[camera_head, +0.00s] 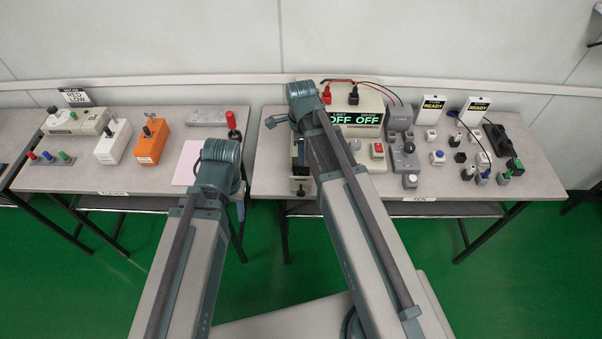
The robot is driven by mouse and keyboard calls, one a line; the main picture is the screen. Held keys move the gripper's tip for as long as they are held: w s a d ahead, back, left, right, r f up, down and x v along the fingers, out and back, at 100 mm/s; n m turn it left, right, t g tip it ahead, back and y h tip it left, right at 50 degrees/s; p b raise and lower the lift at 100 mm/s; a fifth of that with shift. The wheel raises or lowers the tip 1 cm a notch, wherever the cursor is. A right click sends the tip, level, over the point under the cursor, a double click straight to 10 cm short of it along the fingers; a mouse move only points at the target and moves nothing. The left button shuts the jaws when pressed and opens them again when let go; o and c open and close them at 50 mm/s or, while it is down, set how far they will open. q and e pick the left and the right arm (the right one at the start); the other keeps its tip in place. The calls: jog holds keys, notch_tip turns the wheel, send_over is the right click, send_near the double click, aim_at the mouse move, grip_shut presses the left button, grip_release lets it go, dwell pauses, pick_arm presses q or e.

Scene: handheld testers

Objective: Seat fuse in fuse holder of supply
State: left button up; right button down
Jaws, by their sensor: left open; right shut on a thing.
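The supply (371,104) is a beige box with a green-lit display reading OFF OFF, at the back left of the right table. A red plug and a black plug stand on its top. My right gripper (278,121) is mostly hidden by its own wrist, at the left side of the supply. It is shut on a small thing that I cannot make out. I cannot see the fuse, and the fuse holder cannot be told apart. My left gripper (240,200) is largely hidden behind its wrist, open, at the gap between the tables.
The right table (520,180) holds a grey device (400,117), several small switches and connectors, and two READY displays (432,108). The left table (125,202) carries an orange box (150,146), a white box (113,148) and a pink sheet (188,163).

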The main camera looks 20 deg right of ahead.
pick_arm(q)
jog(key=shift+f+b, duration=0.9)
jog(key=shift+f, duration=0.55)
pick_arm(e)
jog(key=shift+f, duration=1.5)
pick_arm(q)
jog(key=shift+f, duration=0.15)
pick_arm(e)
jog(key=shift+f, duration=0.1)
pick_arm(q)
notch_tip(320, 180, down, 4)
jog(key=b, duration=0.3)
jog(key=shift+r+b, duration=0.25)
jog(key=shift+b, duration=0.1)
pick_arm(e)
notch_tip(320, 180, down, 4)
jog(key=shift+r, duration=0.25)
jog(key=shift+f, duration=0.2)
pick_arm(q)
jog(key=shift+f, duration=0.1)
pick_arm(e)
jog(key=c, duration=1.1)
grip_release()
jog(key=shift+r, duration=0.15)
